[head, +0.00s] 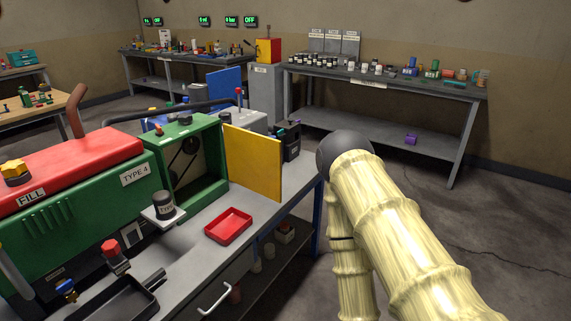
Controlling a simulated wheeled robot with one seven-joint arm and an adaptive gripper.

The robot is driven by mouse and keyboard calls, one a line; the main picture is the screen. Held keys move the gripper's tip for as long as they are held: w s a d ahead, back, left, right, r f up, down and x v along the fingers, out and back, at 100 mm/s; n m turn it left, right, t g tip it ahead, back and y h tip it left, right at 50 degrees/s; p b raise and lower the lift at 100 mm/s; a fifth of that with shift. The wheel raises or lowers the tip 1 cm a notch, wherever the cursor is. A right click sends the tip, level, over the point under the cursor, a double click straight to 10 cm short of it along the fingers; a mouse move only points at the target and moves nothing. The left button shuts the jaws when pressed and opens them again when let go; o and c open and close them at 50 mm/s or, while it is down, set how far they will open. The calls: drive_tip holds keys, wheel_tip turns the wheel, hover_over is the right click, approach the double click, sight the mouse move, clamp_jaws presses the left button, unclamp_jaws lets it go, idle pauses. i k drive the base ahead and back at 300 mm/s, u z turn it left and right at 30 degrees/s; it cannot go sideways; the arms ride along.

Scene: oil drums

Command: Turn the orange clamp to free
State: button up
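I cannot make out a clearly orange clamp in the head view. A yellow-orange knob (16,170) sits on the red top of the green machine (75,215), above a label reading FILL. My arm rises from the lower right and bends at a dark round joint; my gripper is not in view. An open green box (185,122) with a dark belt and wheels inside has its yellow door (252,162) swung out to the right. A dark jar (163,204) stands on a small white plate in front of it.
The workbench (200,245) carries a red tray (229,225), a black tray (118,301) and a red-capped fitting (110,250). A bench (440,88) with many small items stands behind at the right. Open floor (510,220) lies to the right of my arm.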

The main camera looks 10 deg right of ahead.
sight(159, 132)
drive_tip(key=z, duration=1.35)
drive_tip(key=i, duration=3.3)
drive_tip(key=u, duration=3.3)
